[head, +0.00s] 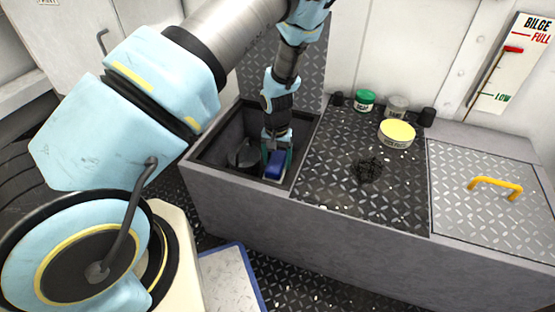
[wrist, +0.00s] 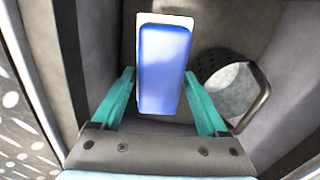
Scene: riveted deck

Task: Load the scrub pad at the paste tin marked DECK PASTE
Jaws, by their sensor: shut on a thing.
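The scrub pad, a blue block with a pale layer at its far edge, is between my gripper's teal fingers (wrist: 159,78) in the wrist view; I see the pad's blue face (wrist: 163,72) there. In the head view my gripper (head: 277,148) reaches down into the open well at the left of the bench, shut on the blue pad (head: 273,167). The paste tin marked DECK PASTE (head: 396,142) stands on the dark plate right of the well. It is open, with yellow paste (head: 398,131) on top. My gripper is well to its left.
A dark bucket-like container (head: 241,154) is in the well (head: 201,161) beside my gripper. A green-lidded tin (head: 364,98) and a grey-lidded tin (head: 397,104) stand behind the paste tin. A black tangle (head: 367,171) and white crumbs lie on the plate. A yellow handle (head: 496,185) rises at right.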

